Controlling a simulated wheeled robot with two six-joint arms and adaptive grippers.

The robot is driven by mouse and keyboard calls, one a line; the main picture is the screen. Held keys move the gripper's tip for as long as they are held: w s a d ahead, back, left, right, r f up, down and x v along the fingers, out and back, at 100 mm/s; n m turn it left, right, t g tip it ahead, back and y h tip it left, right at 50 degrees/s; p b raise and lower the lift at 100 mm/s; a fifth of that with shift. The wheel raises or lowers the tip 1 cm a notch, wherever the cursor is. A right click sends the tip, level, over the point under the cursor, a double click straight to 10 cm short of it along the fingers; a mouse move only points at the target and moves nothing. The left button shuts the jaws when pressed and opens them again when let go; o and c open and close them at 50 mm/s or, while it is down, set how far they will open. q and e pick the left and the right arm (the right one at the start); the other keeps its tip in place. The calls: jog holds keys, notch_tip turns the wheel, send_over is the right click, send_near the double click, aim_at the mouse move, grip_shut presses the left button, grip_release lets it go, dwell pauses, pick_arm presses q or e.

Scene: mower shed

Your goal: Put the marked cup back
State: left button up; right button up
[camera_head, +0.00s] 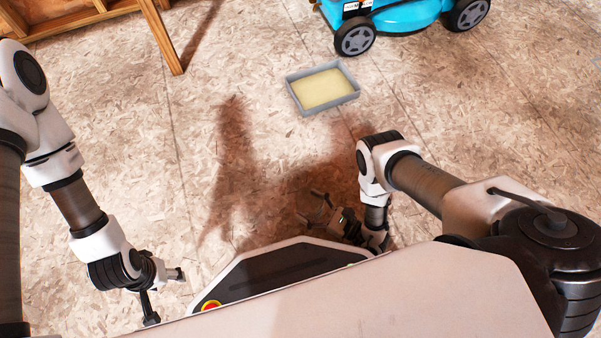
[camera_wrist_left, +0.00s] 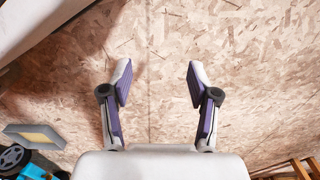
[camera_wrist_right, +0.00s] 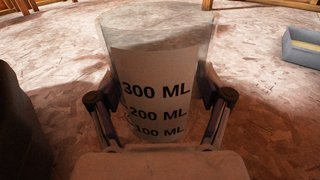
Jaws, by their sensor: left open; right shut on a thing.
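The marked cup (camera_wrist_right: 153,62) is a clear beaker-like cup with a pale label reading 300 ML, 200 ML and 100 ML. It stands upright in the right wrist view between the fingers of my right gripper (camera_wrist_right: 160,108), which is shut on it. In the head view my right gripper (camera_head: 316,207) is low in front of my base, and I cannot make out the cup there. My left gripper (camera_head: 165,296) is open and empty at the lower left. The left wrist view shows its fingers (camera_wrist_left: 160,78) apart over bare floor.
A shallow grey tray with a pale yellow inside (camera_head: 335,105) lies on the floor ahead; it also shows in the right wrist view (camera_wrist_right: 301,55). A blue mower (camera_head: 408,14) stands behind it. A wooden frame (camera_head: 163,38) is at the upper left. The floor between is clear.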

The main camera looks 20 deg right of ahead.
jog(key=w+b, duration=0.2)
jog(key=w, duration=0.3)
jog(key=w+d+f+b, duration=0.1)
jog(key=w+b, duration=0.1)
jog(key=w, duration=0.3)
jog(key=w+d+b, duration=0.1)
jog(key=w+b, duration=0.2)
jog(key=w, duration=0.2)
jog(key=shift+w+d+f, duration=0.15)
jog(key=shift+d+f, duration=0.05)
jog(key=shift+f, duration=0.2)
notch_tip(320, 180, down, 4)
jog(key=b, duration=0.3)
jog(key=shift+w+r, duration=0.1)
jog(key=shift+r, duration=0.4)
jog(key=shift+f, duration=0.1)
jog(key=o, duration=1)
jog(key=shift+f, duration=0.1)
jog(key=o, duration=0.3)
jog(key=shift+o, duration=0.2)
